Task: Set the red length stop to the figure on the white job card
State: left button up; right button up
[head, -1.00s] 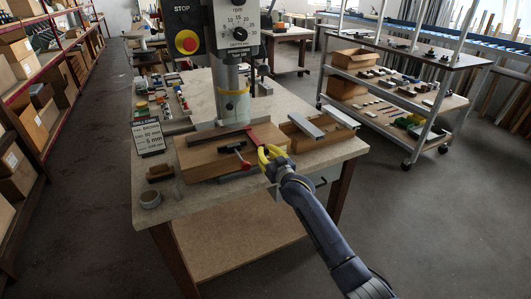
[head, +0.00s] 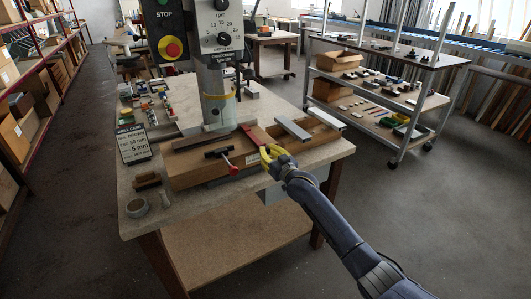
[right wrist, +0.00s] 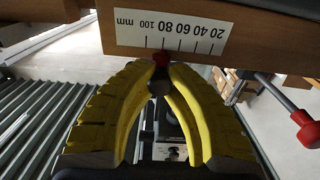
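The red length stop (head: 251,135) lies across the wooden fence (head: 205,168) on the drill table. My right gripper (head: 270,153) is at its near end. The job card (head: 133,144) looks dark with white lettering and leans at the table's left; one line seems to read 5 mm, the others are too small to be sure. My left gripper is out of view.
A red-handled clamp (head: 229,163) sits left of the stop, with its red knob (right wrist: 305,128) at right in the wrist view. The drill column (head: 217,95) rises behind the fence.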

jog(key=o, duration=0.7)
jog(key=shift+o, duration=0.2)
jog(key=v, duration=1.2)
